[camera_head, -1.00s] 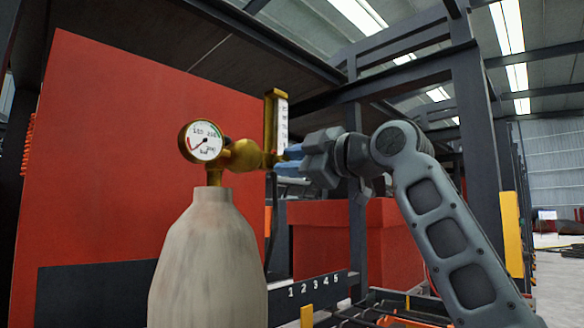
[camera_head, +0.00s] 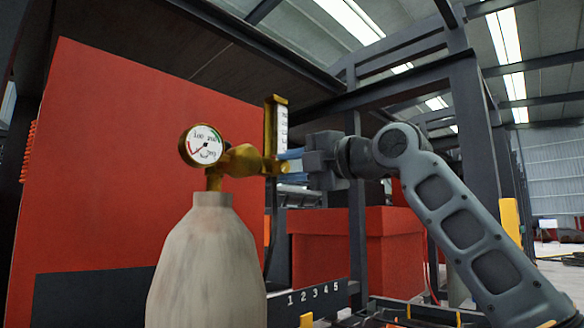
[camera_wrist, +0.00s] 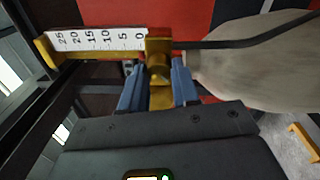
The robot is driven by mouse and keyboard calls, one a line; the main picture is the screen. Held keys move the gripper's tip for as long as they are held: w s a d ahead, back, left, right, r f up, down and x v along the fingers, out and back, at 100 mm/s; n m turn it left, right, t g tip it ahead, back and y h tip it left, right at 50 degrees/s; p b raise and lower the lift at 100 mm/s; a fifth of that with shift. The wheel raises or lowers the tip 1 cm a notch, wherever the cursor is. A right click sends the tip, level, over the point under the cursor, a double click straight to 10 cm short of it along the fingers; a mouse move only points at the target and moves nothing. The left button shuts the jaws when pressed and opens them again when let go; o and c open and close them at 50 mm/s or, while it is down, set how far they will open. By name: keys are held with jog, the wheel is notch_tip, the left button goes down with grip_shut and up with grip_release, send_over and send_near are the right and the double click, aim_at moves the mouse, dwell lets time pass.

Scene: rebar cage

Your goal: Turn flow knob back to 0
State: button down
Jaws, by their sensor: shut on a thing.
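The brass regulator (camera_head: 240,161) sits on top of a pale, worn gas cylinder (camera_head: 207,262). Its round white pressure gauge (camera_head: 205,146) faces left of centre. The upright brass flow meter (camera_head: 270,128) with a white scale stands at its right; in the wrist view the scale (camera_wrist: 97,39) reads from 25 to 0, and no flow marker can be made out. My gripper (camera_head: 291,156) reaches in from the right. In the wrist view its blue fingers (camera_wrist: 158,88) are closed on either side of the brass flow knob (camera_wrist: 160,97), just below the scale's 0 end.
A dark hose (camera_head: 270,225) hangs from the flow meter beside the cylinder. A large red panel (camera_head: 110,150) stands behind the cylinder. A red box (camera_head: 340,250) and dark steel posts (camera_head: 480,150) stand behind my arm. A number strip (camera_head: 312,293) lies low in front.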

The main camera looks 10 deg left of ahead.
jog(key=shift+a+f+n, duration=0.1)
jog(key=shift+f+n, duration=0.05)
jog(key=shift+n, duration=0.15)
jog(key=c, duration=0.8)
grip_release()
jog(key=shift+s+d, duration=0.1)
jog(key=shift+d, duration=0.1)
jog(key=b+v, duration=0.1)
jog(key=v, duration=0.6)
jog(key=shift+s+d, duration=0.15)
jog(key=shift+d, duration=0.05)
